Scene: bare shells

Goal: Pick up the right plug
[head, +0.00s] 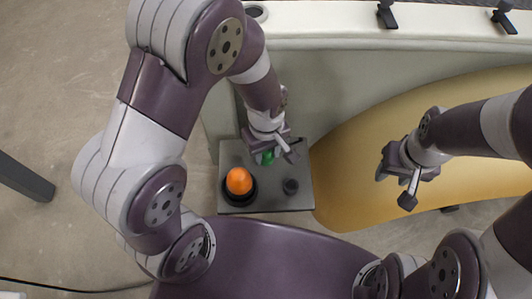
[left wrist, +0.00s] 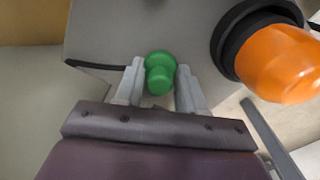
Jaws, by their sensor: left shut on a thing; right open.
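A green plug (head: 267,158) is partly hidden under my left gripper (head: 274,154) in the head view, over the back part of a grey box (head: 236,158). In the left wrist view the green plug (left wrist: 159,74) sits between the two fingertips, and the gripper is shut on it. I cannot tell whether it is clear of the box. A small dark round piece (head: 291,186) is on the box, at the front right. My right gripper (head: 397,184) is open and empty, well to the right over the yellow panel.
An orange dome (head: 239,181) in a black ring stands at the box's left; it also shows beside the gripper in the left wrist view (left wrist: 279,62). A large shell with a pale rim (head: 330,28) and yellow inner panel (head: 345,165) lies behind and right. Black clips (head: 387,14) sit on the rim.

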